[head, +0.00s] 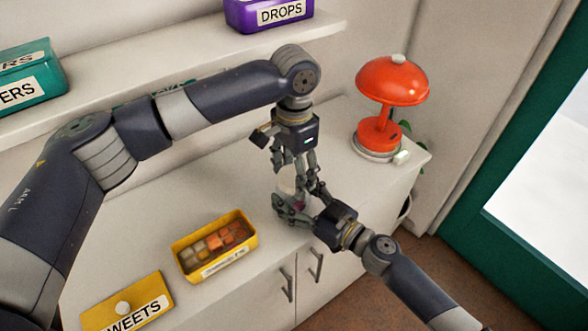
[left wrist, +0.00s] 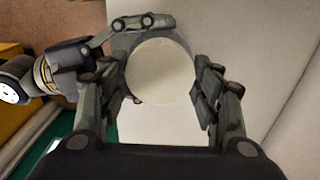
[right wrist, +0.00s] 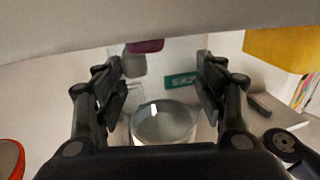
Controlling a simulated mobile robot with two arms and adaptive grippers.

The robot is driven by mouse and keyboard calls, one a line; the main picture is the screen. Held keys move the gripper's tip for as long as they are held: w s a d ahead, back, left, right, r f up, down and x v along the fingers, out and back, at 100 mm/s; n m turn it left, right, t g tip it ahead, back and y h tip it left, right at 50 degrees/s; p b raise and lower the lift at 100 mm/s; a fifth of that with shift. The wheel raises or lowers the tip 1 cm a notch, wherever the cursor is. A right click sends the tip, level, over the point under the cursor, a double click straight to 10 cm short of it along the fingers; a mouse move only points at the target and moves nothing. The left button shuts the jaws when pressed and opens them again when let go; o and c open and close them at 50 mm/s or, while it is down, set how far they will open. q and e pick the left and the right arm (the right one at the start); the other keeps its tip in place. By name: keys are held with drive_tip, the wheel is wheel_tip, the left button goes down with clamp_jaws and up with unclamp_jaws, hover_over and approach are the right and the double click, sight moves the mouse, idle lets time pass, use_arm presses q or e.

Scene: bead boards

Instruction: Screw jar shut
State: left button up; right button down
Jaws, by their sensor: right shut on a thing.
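My right gripper (head: 292,207) is shut on the jar from the side, low down. A pale round lid (left wrist: 160,72) shows from above in the left wrist view. I cannot tell how tightly it sits on the jar. My left gripper (head: 300,180) points down over the jar, its open fingers on either side of the lid. Both grippers hide much of the jar in the head view.
A yellow box of sweets (head: 179,263) stands left of the jar, with a yellow lid (head: 100,308) in front. A red lamp (head: 393,80) stands at the right end. A shelf (head: 190,58) above carries a teal box (head: 30,80) and a purple box (head: 240,18).

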use_arm(q)
drive_tip(key=shift+c, duration=0.3)
drive_tip(key=o, duration=1.2)
drive_tip(key=shift+o, duration=0.2)
wheel_tip(320, 180, up, 12)
use_arm(e)
drive_tip(key=shift+c, duration=1.4)
unclamp_jaws()
